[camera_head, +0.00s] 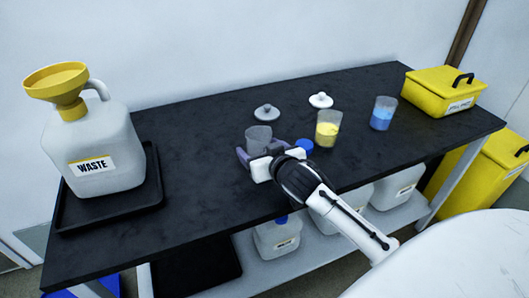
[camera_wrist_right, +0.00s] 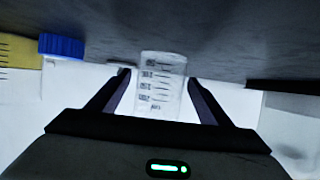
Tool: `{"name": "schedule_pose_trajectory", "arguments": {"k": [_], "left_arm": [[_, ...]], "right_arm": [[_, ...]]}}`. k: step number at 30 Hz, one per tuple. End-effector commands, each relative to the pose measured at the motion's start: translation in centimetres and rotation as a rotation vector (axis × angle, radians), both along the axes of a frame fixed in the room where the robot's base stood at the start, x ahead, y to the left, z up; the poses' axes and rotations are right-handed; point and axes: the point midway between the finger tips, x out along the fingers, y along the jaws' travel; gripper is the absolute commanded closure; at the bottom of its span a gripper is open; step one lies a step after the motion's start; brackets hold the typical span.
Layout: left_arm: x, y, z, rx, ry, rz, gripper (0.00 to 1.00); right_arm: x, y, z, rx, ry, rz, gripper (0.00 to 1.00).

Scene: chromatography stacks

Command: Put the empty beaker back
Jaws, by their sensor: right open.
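The empty clear beaker (camera_head: 259,136) stands upright on the black bench, left of the beaker with yellow liquid (camera_head: 327,129). My right gripper (camera_head: 261,150) is open, with its fingers on either side of the empty beaker. In the right wrist view the beaker (camera_wrist_right: 162,85), with its graduation marks, shows between the two dark fingers (camera_wrist_right: 158,95), with a gap on each side. Part of the beaker is hidden behind the gripper in the head view. My left gripper is in neither view.
A waste jug (camera_head: 103,150) with a yellow funnel stands in a black tray (camera_head: 110,213) at left. A blue cap (camera_head: 304,146), grey lid (camera_head: 266,113), white lid (camera_head: 320,101) and blue-liquid beaker (camera_head: 382,114) are nearby. A yellow box (camera_head: 440,92) is at right. The bench left of the gripper is clear.

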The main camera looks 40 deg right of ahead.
Motion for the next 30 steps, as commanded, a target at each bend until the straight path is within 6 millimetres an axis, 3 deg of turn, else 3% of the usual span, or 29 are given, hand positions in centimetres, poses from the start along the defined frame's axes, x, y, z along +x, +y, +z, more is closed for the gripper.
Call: {"name": "schedule_pose_trajectory", "arguments": {"k": [16, 21, 30], "left_arm": [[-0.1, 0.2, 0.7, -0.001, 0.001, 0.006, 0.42], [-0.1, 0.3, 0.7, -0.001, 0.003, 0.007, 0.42], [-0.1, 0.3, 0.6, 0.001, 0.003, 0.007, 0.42]], "right_arm": [[-9.1, 2.2, 3.8, 0.002, 0.002, 0.001, 0.27], [-10.4, 2.5, 4.4, 0.001, 0.002, 0.0, 0.27], [-10.6, 2.5, 4.5, 0.001, 0.001, -0.001, 0.27]]}}
